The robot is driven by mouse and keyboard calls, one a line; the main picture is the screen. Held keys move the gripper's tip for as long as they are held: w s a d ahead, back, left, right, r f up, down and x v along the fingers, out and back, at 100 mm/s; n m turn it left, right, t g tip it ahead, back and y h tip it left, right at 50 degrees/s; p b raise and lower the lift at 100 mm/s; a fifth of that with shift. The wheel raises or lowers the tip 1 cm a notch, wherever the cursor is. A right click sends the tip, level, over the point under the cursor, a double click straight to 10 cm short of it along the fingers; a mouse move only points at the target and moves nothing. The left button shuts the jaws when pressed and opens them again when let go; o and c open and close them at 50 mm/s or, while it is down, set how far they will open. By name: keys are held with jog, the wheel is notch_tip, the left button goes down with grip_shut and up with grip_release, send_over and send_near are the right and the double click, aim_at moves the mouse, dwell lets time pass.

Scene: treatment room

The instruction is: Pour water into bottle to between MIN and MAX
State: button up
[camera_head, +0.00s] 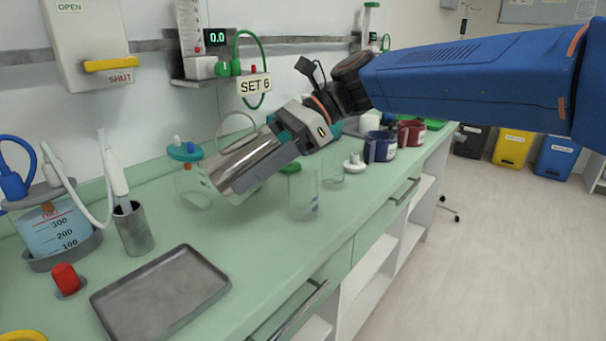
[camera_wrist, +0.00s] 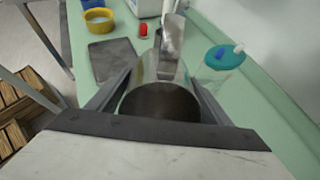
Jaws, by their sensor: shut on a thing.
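My gripper (camera_head: 278,150) is shut on a shiny metal jug (camera_head: 245,165), held tilted above the green counter with its mouth toward the lower left. In the wrist view the jug (camera_wrist: 160,72) sits between the two fingers; its inside looks dark, and I cannot tell how much water it holds. A clear bottle (camera_head: 192,190) with a teal lid stands just left of the jug, partly behind it. A clear open vessel (camera_head: 303,197) stands below and right of the jug. MIN and MAX marks and any water level are not readable. No pouring stream is visible.
A grey tray (camera_head: 160,293), a metal holder (camera_head: 134,230), a red-capped item (camera_head: 66,278) and a graduated suction canister (camera_head: 55,230) are on the left. Another clear vessel (camera_head: 332,170), a blue mug (camera_head: 380,146) and a red mug (camera_head: 411,133) stand farther right.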

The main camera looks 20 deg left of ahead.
dwell(0.6)
jog(key=shift+w+d+r+g+y+p, duration=0.15)
jog(key=shift+r+g+y+p, duration=0.25)
jog(key=shift+y+p, duration=0.1)
jog(key=shift+w+d+r+g+y+p, duration=0.15)
jog(key=shift+r+g+y+p, duration=0.15)
jog(key=shift+g+y+p, duration=0.15)
dwell(2.7)
jog(key=shift+s, duration=0.1)
jog(key=shift+s+a+f+t+h, duration=0.1)
jog(key=shift+a+f+t+h, duration=0.15)
jog(key=shift+h, duration=0.1)
jog(key=shift+f+t+h, duration=0.4)
jog(key=shift+t, duration=0.1)
jog(key=shift+r+t+h, duration=0.1)
jog(key=shift+t+h, duration=0.3)
jog(key=shift+h, duration=0.2)
jog(key=shift+f+t+h, duration=0.4)
jog(key=shift+f+h, duration=0.1)
jog(key=shift+h, duration=0.1)
jog(key=shift+f, duration=0.2)
